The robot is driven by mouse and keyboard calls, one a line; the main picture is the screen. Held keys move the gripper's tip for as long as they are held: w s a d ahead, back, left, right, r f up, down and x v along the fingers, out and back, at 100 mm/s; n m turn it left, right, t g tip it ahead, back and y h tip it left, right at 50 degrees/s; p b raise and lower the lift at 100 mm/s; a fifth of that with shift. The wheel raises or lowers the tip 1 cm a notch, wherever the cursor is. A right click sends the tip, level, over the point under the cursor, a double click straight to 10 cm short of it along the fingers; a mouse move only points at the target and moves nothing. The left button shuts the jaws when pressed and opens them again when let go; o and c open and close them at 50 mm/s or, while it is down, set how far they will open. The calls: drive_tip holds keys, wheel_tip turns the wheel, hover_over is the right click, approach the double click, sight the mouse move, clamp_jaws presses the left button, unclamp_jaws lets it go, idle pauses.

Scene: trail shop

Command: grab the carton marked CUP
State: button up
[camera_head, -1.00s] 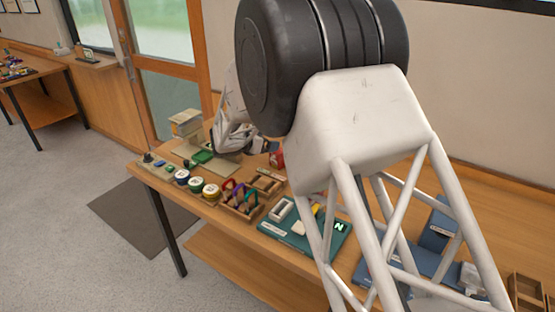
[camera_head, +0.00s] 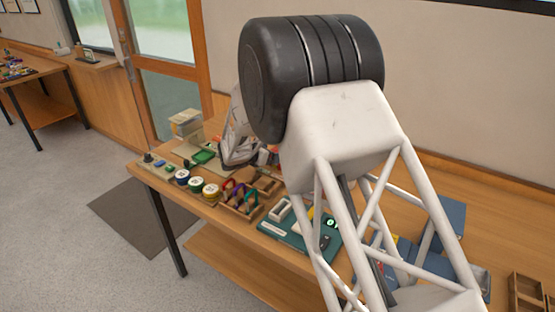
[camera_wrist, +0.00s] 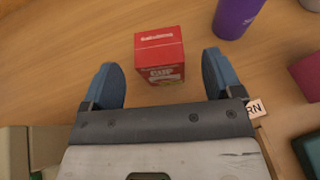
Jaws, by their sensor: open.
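In the wrist view, a small red carton marked CUP (camera_wrist: 160,57) stands on the wooden table. My gripper (camera_wrist: 162,75) is open, with its two blue fingertips apart. The carton lies between and slightly beyond the fingertips, with a gap on each side; I cannot tell the height difference. In the head view, my arm covers most of the area around the gripper, and I cannot make out the carton for certain.
In the wrist view, a purple cup (camera_wrist: 236,16) stands right of the carton, and a dark red thing (camera_wrist: 306,76) lies at the right edge. In the head view, a wooden organiser (camera_head: 240,202) and a teal mat (camera_head: 283,236) lie along the table's front.

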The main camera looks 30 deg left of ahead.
drive_tip(key=shift+w, duration=0.2)
drive_tip(key=shift+x, duration=2.55)
drive_tip(key=shift+c, duration=0.3)
drive_tip(key=c, duration=1)
drive_tip(key=shift+r, duration=0.1)
wheel_tip(320, 180, up, 18)
drive_tip(key=shift+f, duration=0.1)
